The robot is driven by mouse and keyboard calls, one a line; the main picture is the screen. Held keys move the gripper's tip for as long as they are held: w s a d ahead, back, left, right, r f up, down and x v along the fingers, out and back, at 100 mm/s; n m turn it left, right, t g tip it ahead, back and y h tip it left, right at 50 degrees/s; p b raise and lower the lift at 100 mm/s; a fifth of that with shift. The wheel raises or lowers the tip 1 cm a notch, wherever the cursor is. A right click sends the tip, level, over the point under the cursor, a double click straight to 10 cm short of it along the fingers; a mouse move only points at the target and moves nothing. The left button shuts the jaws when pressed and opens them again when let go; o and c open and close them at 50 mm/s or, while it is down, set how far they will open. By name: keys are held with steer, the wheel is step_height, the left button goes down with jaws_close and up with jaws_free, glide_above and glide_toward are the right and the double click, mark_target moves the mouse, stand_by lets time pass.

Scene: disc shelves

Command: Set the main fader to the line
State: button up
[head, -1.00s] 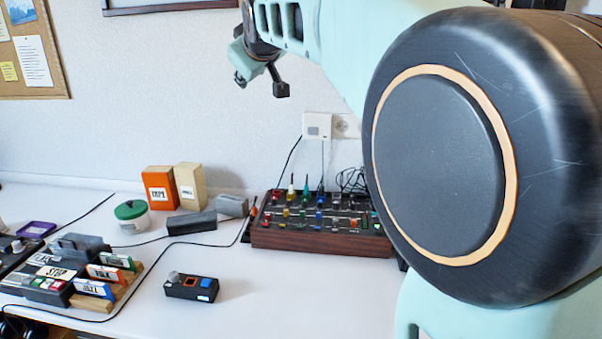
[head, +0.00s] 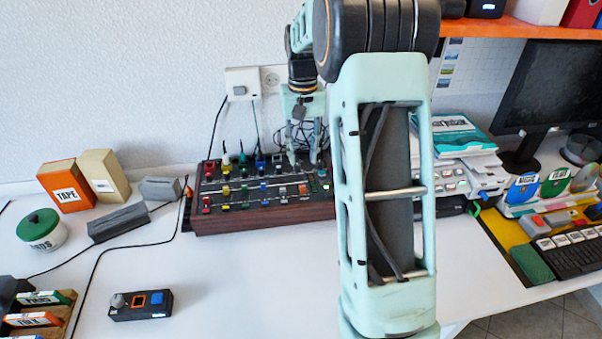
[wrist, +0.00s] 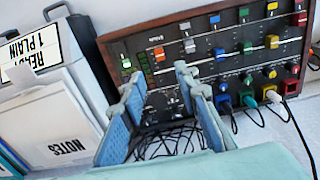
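The mixer (head: 262,216), a dark panel in a wooden case with several coloured caps, stands against the wall. In the wrist view it appears reversed, with its wooden edge (wrist: 170,17) at the top. An orange cap (wrist: 158,53) and a green cap (wrist: 126,63) sit near one end; in the head view the orange cap (head: 302,189) is at the right. The labels are too small to tell which is the main fader or its line. My gripper (wrist: 158,78) is open and empty, its fingers apart over that end of the panel, below the orange cap in the wrist view.
Cables (wrist: 170,142) and plugs crowd the mixer's back edge. A paper holder marked NOTES (wrist: 62,130) stands close beside the gripper end. A small black box (head: 141,305) lies at the front left. The white desk before the mixer is clear.

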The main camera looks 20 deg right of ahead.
mark_target(302, 186)
step_height(302, 186, down, 11)
steer(key=shift+s+r+b, duration=0.1)
steer(key=shift+r+b, duration=0.1)
steer(key=shift+b, duration=0.4)
jaws_close()
